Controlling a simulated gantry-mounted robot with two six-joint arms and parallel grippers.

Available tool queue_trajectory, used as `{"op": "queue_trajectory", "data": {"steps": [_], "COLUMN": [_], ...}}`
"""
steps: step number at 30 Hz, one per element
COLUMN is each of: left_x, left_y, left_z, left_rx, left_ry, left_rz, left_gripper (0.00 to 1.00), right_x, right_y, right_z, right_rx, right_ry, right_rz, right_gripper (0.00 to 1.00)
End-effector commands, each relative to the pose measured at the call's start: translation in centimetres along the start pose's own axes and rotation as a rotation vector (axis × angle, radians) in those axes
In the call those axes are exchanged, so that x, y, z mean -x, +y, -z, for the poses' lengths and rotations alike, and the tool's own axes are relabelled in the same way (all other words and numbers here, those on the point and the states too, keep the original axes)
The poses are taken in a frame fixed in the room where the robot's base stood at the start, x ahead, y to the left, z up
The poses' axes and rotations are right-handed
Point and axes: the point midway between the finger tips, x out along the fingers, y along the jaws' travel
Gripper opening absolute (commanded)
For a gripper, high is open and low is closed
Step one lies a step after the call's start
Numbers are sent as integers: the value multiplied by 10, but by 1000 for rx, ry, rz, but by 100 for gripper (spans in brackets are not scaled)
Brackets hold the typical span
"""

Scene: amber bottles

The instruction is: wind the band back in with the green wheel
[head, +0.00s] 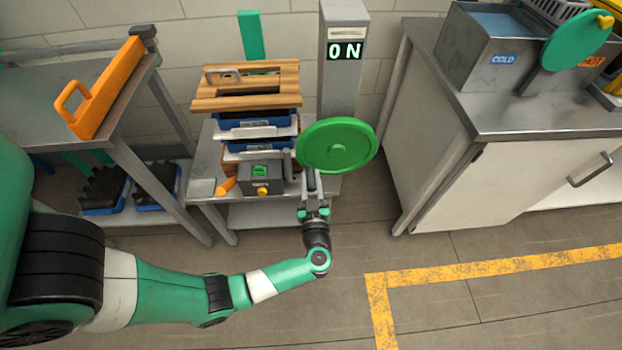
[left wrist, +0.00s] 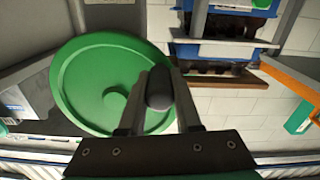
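The green wheel (head: 350,133) is mounted on the front of a grey post (head: 341,75) whose panel reads ON. In the left wrist view the green wheel (left wrist: 82,80) fills the left side, with a round raised hub. My left gripper (head: 312,183) is at the wheel's lower left edge. In the left wrist view the left gripper (left wrist: 160,92) has its fingers on both sides of a dark rounded knob (left wrist: 159,84) at the wheel's rim, and looks shut on it. I cannot make out the band. My right gripper is out of view.
A small bench left of the post holds stacked blue trays (head: 255,130), a wooden rack (head: 247,86) and a grey box (head: 262,178) close to my gripper. A steel counter (head: 490,105) stands to the right. The floor in front is clear.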

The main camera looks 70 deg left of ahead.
Motion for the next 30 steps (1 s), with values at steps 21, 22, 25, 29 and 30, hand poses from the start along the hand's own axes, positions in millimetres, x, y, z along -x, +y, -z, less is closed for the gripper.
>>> {"op": "queue_trajectory", "data": {"steps": [21,22,25,29,30], "left_x": [0,0,0,0,0], "left_y": [0,0,0,0,0], "left_z": [0,0,0,0,0], "left_rx": [-1,-1,-1,-1,-1], "left_ry": [0,0,0,0,0], "left_rz": [0,0,0,0,0], "left_gripper": [0,0,0,0,0], "right_x": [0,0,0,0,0], "right_y": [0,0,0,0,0], "right_z": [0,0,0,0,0], "right_rx": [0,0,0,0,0], "right_ry": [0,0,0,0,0], "right_rz": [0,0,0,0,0], "right_gripper": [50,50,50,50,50]}}
